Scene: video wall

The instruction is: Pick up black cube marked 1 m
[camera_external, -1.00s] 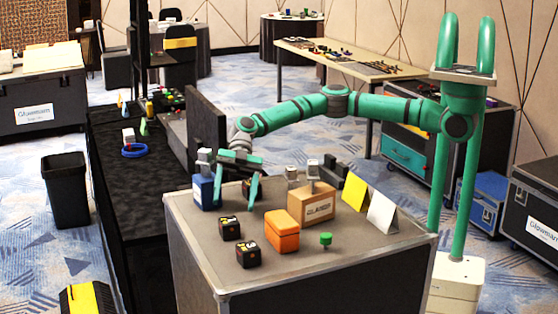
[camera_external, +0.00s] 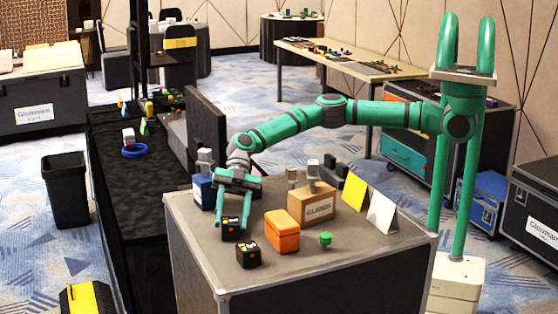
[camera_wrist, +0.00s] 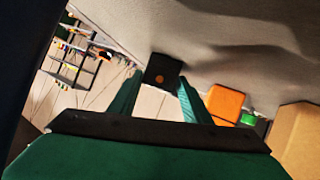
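Two small black cubes with yellow-orange markings sit on the grey top of the case, one farther back (camera_external: 231,229) and one nearer (camera_external: 249,255). The markings are too small to read, so I cannot tell which says 1 m. My gripper (camera_external: 232,217) points down at the rear cube with its green fingers apart, one to each side. In the wrist view, one black cube (camera_wrist: 162,70) with an orange dot shows between the open fingertips (camera_wrist: 159,84). I cannot tell if the fingers touch it.
An orange case (camera_external: 282,231) stands right of the cubes, with a green knob-like object (camera_external: 325,239) and a cardboard box (camera_external: 312,204) beyond. A blue box (camera_external: 203,191) is behind the gripper. Yellow (camera_external: 355,190) and white (camera_external: 382,213) folded cards stand at right.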

